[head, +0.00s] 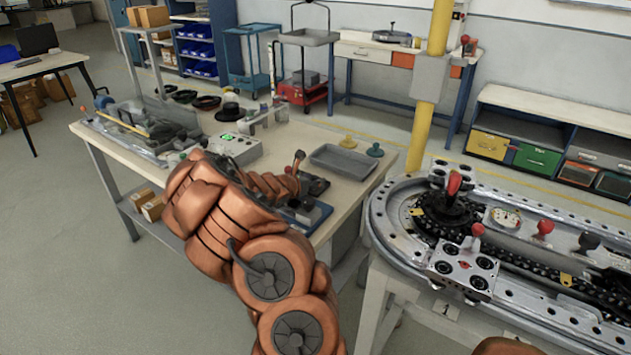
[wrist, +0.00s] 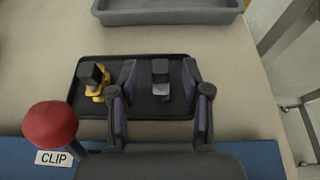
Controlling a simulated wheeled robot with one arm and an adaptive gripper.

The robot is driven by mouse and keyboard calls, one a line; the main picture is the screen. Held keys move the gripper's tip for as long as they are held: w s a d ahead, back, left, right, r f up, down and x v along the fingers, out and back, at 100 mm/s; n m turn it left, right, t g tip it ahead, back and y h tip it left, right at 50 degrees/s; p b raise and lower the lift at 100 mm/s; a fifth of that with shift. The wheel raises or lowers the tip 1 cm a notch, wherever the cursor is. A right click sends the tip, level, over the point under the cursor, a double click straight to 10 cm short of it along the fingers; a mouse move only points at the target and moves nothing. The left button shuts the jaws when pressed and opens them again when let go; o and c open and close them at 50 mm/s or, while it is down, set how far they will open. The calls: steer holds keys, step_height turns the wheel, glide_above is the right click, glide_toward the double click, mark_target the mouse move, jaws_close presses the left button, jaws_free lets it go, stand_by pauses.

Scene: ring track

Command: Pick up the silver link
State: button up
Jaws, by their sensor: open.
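In the wrist view, the silver link (wrist: 161,88) sits on a small black tray (wrist: 140,113); its upper part is dark and its lower part pale silver. My gripper (wrist: 159,80) is open, with one finger on each side of the silver link and a visible gap to both. A second, gold link (wrist: 96,90) with a dark top sits on the same tray, just left of the left finger. In the head view, my gripper is mostly hidden behind my copper-coloured arm over the workbench, and I cannot make out the silver link there.
A grey tray (wrist: 168,16) lies beyond the black tray. A red knob (wrist: 50,124) stands by a CLIP label (wrist: 53,158) at the lower left. In the head view, the ring track (head: 382,228) stands right of the workbench (head: 108,137), across a gap.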

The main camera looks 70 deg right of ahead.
steer(key=shift+s+d+f, duration=0.2)
steer(key=shift+d, duration=0.35)
jaws_close()
